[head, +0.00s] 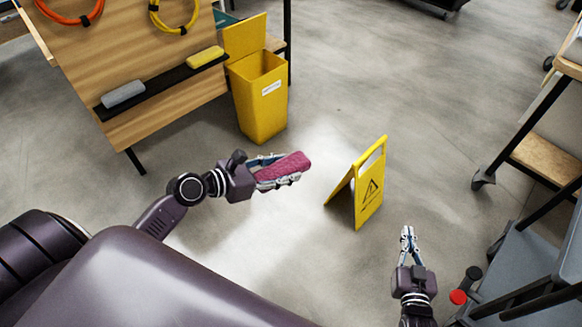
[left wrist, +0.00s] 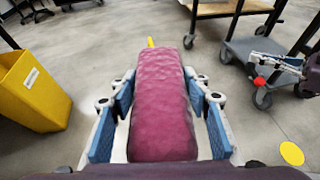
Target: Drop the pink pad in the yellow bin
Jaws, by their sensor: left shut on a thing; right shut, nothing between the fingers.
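The pink pad (head: 286,167) is a dark pink, rounded block held between the fingers of my left gripper (head: 277,171). In the left wrist view the pad (left wrist: 162,105) lies lengthwise between the two blue finger faces. The yellow bin (head: 262,108) stands on the floor beyond my left gripper, with its lid tilted up and its top open. The pad is in front of the bin and apart from it. The bin (left wrist: 32,92) also shows at the left of the left wrist view. My right gripper (head: 407,236) is shut and empty at the lower right.
A yellow warning sign (head: 370,188) stands on the floor right of the pad. A wooden board (head: 130,55) with a black shelf holding a grey pad (head: 123,94) and a yellow pad (head: 205,57) is left of the bin. Carts stand at right.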

